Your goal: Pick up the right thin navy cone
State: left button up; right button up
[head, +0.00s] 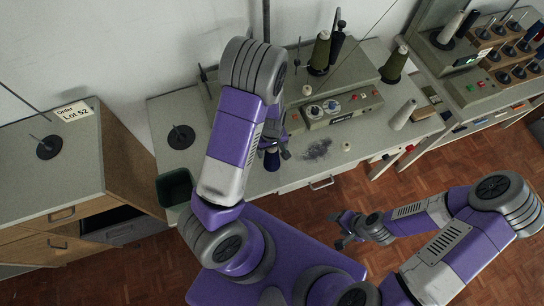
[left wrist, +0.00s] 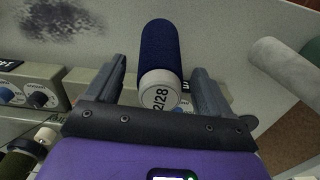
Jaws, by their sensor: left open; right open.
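A thin navy cone (head: 271,160) stands on the grey table at the head of my left arm, partly hidden by the gripper. In the left wrist view the navy cone (left wrist: 159,50) has a white end marked 2/28 and lies between the fingers. My left gripper (head: 274,145) is open, with one finger on each side of the cone; its fingers also show in the wrist view (left wrist: 155,92). I cannot tell if they touch it. My right gripper (head: 346,229) is open and empty, over the floor.
Olive cones (head: 320,52) (head: 394,66) stand at the back, and a pale grey cone (head: 403,115) is to the right. The control box (head: 337,110) with knobs is behind the cone. A dark green bin (head: 174,187) sits at the table's front left.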

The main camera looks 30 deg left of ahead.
pick_arm(q)
jog(key=shift+s, duration=0.1)
jog(key=c, duration=1.4)
